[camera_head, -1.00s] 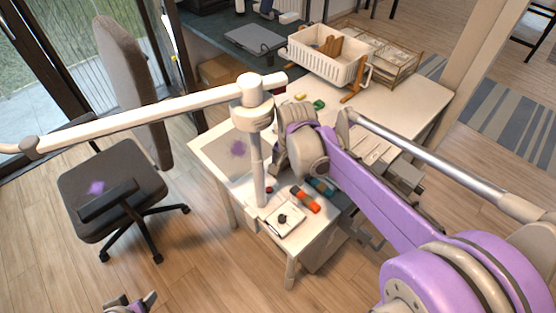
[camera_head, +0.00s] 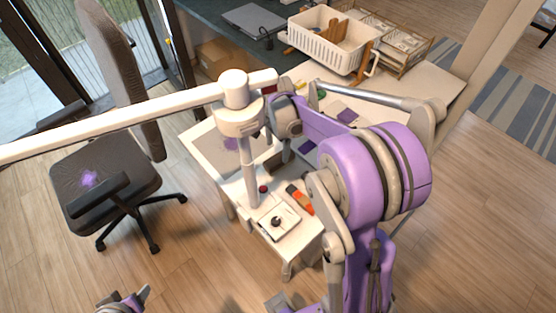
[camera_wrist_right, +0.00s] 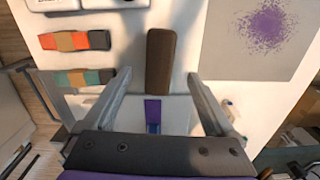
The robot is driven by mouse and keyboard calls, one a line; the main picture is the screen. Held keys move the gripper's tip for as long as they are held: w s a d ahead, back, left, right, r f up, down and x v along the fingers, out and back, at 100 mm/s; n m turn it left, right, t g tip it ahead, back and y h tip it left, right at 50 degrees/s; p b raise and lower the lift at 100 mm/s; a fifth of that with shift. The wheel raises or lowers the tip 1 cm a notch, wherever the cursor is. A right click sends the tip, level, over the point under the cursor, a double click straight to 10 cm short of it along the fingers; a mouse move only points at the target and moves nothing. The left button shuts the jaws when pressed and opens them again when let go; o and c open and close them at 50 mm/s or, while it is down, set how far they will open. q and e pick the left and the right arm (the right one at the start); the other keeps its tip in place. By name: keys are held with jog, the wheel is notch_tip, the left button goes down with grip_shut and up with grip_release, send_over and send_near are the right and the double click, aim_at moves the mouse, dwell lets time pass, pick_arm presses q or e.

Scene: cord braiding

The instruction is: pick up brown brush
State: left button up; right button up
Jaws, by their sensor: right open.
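The brown brush (camera_wrist_right: 161,62) is a dark brown oblong block in the right wrist view. It lies on the light table top (camera_wrist_right: 208,85), ahead of and between the fingertips of my right gripper (camera_wrist_right: 158,74). The right gripper is open, and its jaws do not touch the brush. In the head view my right wrist hangs over the table, and the right fingertips are hard to make out. My left gripper (camera_head: 124,301) shows at the bottom left edge of the head view, away from the table; its jaw opening is unclear.
A striped orange block (camera_wrist_right: 75,40) and a striped teal block (camera_wrist_right: 83,77) lie left of the brush. A grey mat with a purple patch (camera_wrist_right: 266,28) is on the right. A white basket (camera_head: 320,45) stands behind. An office chair (camera_head: 105,178) is at left.

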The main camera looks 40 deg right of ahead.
aim_at(279, 157)
jog(key=shift+s+f, duration=0.1)
jog(key=shift+f, duration=0.65)
jog(key=f, duration=0.5)
jog(key=shift+d+f, duration=0.1)
jog(key=shift+d, duration=0.2)
jog(key=shift+c, duration=0.2)
grip_shut()
